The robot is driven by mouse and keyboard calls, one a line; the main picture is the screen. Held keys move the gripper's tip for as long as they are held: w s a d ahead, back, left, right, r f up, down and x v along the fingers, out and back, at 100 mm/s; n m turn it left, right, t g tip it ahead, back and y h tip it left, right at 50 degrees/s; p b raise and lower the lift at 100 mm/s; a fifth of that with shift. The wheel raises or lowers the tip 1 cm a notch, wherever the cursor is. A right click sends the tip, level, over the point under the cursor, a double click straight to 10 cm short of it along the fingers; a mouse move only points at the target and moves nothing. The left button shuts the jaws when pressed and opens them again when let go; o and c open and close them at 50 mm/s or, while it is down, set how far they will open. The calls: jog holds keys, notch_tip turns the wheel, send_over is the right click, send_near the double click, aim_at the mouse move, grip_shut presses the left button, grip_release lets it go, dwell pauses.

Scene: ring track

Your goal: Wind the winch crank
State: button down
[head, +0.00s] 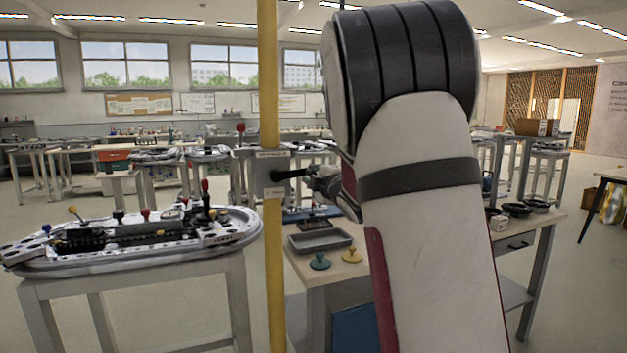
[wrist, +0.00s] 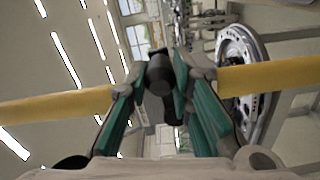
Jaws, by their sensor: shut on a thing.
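The winch is a small grey box (head: 271,172) on a tall yellow post in the head view. Its black crank handle (head: 291,174) points right from the box towards my gripper (head: 322,181). In the wrist view my gripper (wrist: 162,78) has its green-padded fingers on either side of the dark round knob of the crank handle (wrist: 159,72), shut on it. My arm hides part of the gripper in the head view. The yellow post (wrist: 262,77) runs sideways behind the fingers in the wrist view.
The yellow post (head: 269,80) stands close in front of me. A table with a ring track (head: 150,250) is at left. A workbench (head: 315,275) with a grey tray (head: 320,240) and two small knobs is below my arm. More tables stand behind.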

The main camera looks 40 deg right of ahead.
jog(key=shift+r, duration=0.1)
jog(key=c, duration=1.4)
grip_release()
jog(key=v, duration=1.2)
jog(key=shift+a, duration=0.1)
